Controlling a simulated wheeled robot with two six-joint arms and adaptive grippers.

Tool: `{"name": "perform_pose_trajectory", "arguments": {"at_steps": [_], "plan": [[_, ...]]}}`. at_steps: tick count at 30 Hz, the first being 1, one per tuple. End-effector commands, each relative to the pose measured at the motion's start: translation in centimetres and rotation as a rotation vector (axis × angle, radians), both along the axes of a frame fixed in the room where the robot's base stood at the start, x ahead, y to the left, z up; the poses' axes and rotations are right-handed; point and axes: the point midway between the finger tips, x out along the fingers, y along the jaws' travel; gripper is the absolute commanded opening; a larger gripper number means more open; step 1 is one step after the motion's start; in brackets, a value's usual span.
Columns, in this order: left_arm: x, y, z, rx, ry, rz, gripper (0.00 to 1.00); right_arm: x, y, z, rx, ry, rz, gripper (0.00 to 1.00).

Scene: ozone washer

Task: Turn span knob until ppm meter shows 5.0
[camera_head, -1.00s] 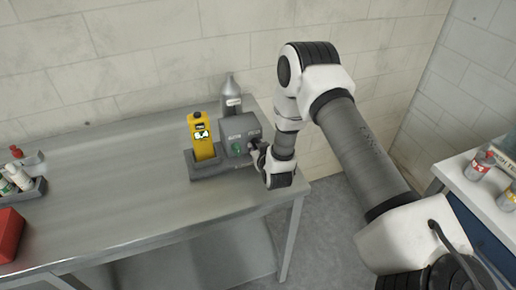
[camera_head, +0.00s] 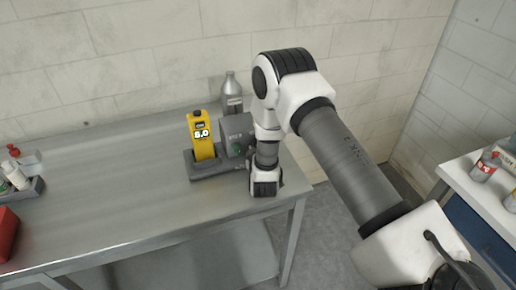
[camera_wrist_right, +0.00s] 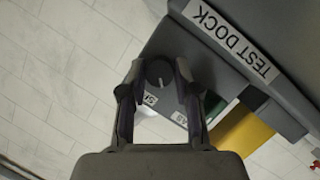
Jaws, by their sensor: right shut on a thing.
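The yellow ppm meter (camera_head: 203,150) stands upright in the grey test dock (camera_head: 236,127) on the steel table. Its small display appears to read 5.0. In the right wrist view the meter's yellow side (camera_wrist_right: 245,132) shows beside the dock, which has a "TEST DOCK" label. The dark round span knob (camera_wrist_right: 158,73) with a pale pointer line sits between the fingers of my right gripper (camera_wrist_right: 160,78), which is shut on it. In the head view my right arm hides the knob and the fingertips. My left gripper is not in view.
A grey bottle (camera_head: 231,91) stands behind the dock. At the left are a tray of small bottles (camera_head: 18,179) and a red box (camera_head: 7,232). A second bench (camera_head: 468,180) with bottles is at the right. The table (camera_head: 110,190) left of the dock is clear.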

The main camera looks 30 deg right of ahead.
Motion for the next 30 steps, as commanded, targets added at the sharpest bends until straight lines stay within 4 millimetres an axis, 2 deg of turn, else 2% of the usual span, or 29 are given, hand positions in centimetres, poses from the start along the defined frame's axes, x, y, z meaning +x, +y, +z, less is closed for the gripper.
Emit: {"name": "perform_pose_trajectory", "arguments": {"at_steps": [9, 10, 12, 23, 26, 30], "plan": [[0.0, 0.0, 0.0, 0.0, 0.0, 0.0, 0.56, 0.1, 0.0, 0.1, -0.002, -0.003, 0.0, 0.0], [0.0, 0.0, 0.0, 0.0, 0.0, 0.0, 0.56, 0.1, 0.0, 0.1, -0.002, -0.003, 0.0, 0.35], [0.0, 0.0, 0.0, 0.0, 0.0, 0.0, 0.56, 0.1, 0.0, 0.1, -0.002, -0.003, 0.0, 0.56], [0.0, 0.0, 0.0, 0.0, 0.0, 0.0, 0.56, -0.3, 0.2, 0.2, 0.0, -0.001, 0.001, 0.56], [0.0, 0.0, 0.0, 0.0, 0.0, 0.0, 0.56, -1.5, 0.9, 0.5, 0.0, 0.001, 0.001, 0.56], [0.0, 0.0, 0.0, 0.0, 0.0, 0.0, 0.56, -4.4, 2.6, 1.5, -0.001, 0.003, 0.003, 0.56]]}}
